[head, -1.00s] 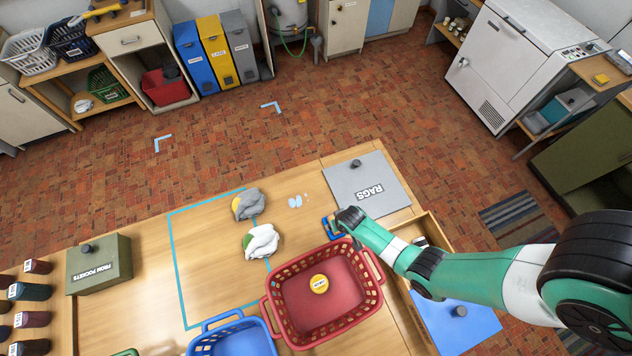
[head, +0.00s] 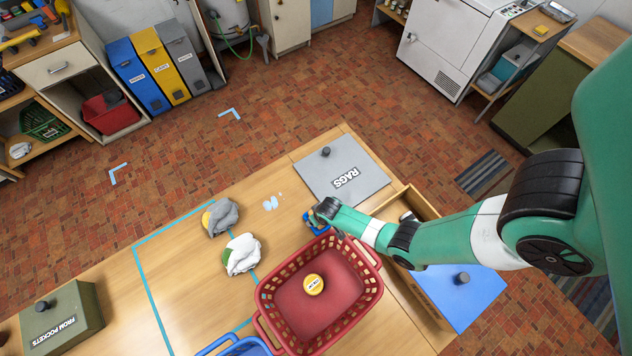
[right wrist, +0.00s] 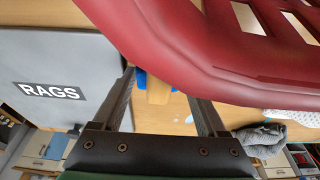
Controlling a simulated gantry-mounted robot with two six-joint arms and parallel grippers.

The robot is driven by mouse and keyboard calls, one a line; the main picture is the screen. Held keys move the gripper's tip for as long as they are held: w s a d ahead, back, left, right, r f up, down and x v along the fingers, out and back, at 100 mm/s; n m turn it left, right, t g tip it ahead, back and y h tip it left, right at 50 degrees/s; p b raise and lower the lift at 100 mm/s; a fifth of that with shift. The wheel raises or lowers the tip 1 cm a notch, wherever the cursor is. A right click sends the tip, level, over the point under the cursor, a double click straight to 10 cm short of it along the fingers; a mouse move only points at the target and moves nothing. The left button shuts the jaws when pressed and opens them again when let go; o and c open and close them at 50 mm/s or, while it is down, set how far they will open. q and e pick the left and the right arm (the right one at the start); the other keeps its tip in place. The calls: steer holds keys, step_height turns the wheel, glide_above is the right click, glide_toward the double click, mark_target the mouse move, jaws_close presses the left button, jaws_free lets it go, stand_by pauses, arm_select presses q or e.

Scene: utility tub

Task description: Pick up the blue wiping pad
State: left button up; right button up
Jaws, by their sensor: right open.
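A small blue item (head: 316,222), likely the blue wiping pad, lies on the wooden table just behind the red basket. My right gripper (head: 322,214) is low over it and covers part of it. In the right wrist view, the blue item (right wrist: 141,79) shows beyond the open fingers of the right gripper (right wrist: 165,105), near the left finger. A yellowish part shows beside it, and the basket rim hides the rest. Nothing is visibly held. My left gripper is not in view.
A grey RAGS lid (head: 322,180) lies behind. Two crumpled cloths (head: 220,217) (head: 241,255) and clear drops (head: 271,203) are to the left.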

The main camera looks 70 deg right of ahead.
jaws_close()
steer(key=shift+r, duration=0.15)
